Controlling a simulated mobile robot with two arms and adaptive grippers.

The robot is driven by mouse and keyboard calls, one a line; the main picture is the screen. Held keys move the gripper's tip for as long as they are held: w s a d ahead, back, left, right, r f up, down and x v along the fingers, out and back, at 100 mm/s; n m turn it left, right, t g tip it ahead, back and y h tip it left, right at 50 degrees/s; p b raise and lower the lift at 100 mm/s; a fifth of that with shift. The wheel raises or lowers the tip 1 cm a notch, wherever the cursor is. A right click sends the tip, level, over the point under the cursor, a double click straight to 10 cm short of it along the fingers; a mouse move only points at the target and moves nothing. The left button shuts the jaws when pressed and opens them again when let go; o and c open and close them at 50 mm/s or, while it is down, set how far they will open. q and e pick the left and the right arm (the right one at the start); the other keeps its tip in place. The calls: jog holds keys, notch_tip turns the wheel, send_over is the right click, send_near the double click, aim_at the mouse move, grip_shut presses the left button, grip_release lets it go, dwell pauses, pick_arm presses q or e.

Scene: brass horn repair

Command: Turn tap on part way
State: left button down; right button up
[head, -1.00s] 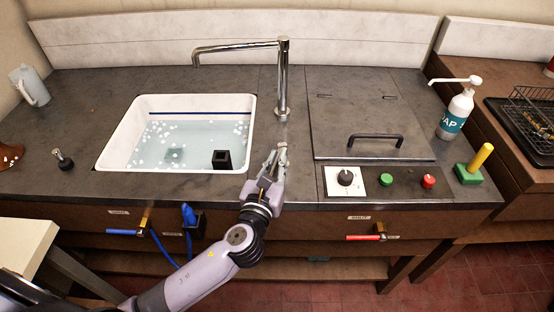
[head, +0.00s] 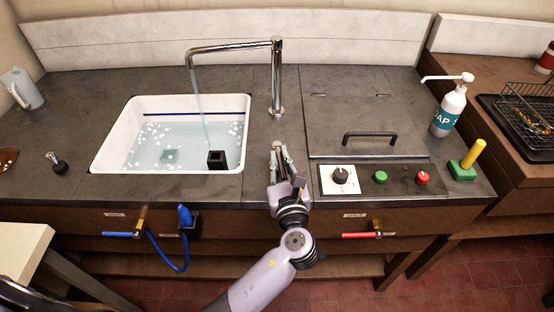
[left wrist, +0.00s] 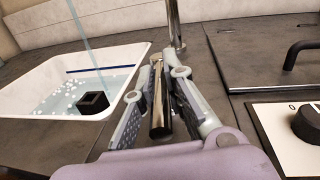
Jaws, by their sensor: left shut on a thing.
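The chrome tap (head: 277,80) stands behind and right of the white sink (head: 98,160). A thin stream of water (head: 203,105) runs from its spout into the basin. My left gripper (head: 279,152) is in front of the tap's base, at the counter's front. In the left wrist view, its fingers (left wrist: 155,95) are shut around the tap's slim metal lever (left wrist: 160,118), which points toward me. My right gripper is not in view.
The sink holds water with white floating bits and a black square standpipe (head: 217,160). Right of my gripper are a lid with a black handle (head: 370,136), a dial (head: 340,175), a green button (head: 380,177) and a red button (head: 422,178).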

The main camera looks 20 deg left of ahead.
pick_arm(q)
jog(key=c, duration=1.6)
grip_release()
jog(key=shift+c, duration=0.2)
jog(key=shift+d, duration=0.15)
jog(key=v, duration=1.2)
jog(key=shift+c, duration=0.4)
